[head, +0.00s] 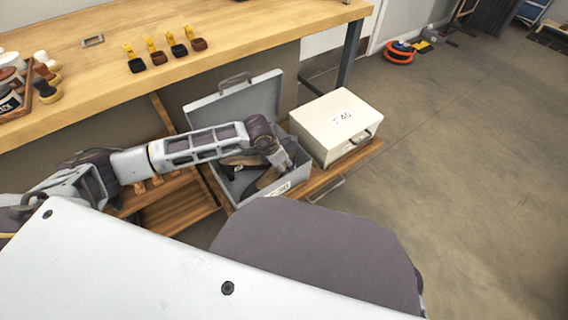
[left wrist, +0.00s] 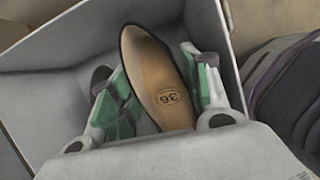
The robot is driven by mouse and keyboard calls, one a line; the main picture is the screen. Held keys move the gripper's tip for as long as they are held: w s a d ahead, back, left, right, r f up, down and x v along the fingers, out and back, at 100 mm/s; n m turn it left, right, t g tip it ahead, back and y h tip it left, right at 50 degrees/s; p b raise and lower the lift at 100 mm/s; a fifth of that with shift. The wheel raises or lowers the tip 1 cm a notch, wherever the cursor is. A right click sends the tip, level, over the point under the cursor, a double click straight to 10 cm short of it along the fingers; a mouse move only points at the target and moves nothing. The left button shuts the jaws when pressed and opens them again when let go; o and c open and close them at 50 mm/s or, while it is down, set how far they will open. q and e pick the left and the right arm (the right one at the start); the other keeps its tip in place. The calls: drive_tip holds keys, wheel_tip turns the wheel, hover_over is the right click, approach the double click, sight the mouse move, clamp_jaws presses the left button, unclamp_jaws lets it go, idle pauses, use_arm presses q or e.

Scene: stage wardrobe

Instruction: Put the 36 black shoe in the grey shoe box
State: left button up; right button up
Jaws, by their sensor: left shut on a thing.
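The black shoe (left wrist: 160,85) has a tan insole marked 36. My left gripper (left wrist: 158,88) has its green-padded fingers on either side of the shoe and is shut on it. In the head view my left gripper (head: 284,168) reaches down into the open grey shoe box (head: 222,107), and the held shoe (head: 268,178) shows inside the walls, partly hidden by the gripper. Whether it touches the floor of the box is hidden. The box's lid stands up at the back. Another dark shoe shape (head: 240,161) shows in the box beside it. My right gripper is not in view.
A closed white box (head: 322,140) marked 40 stands right of the grey box on a wooden shelf (head: 345,162). The workbench (head: 215,32) above holds several yellow-handled brushes (head: 172,47). Open floor (head: 460,200) lies to the right.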

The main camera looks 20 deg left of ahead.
use_arm(q)
drive_tip(key=shift+f, duration=0.3)
idle(0.5)
drive_tip(key=o, duration=1.1)
drive_tip(key=shift+o, duration=0.2)
drive_tip(key=shift+r, duration=0.1)
drive_tip(key=v, duration=1.1)
drive_tip(key=shift+a+r, duration=0.2)
drive_tip(key=shift+r, duration=0.15)
drive_tip(key=shift+s, duration=0.1)
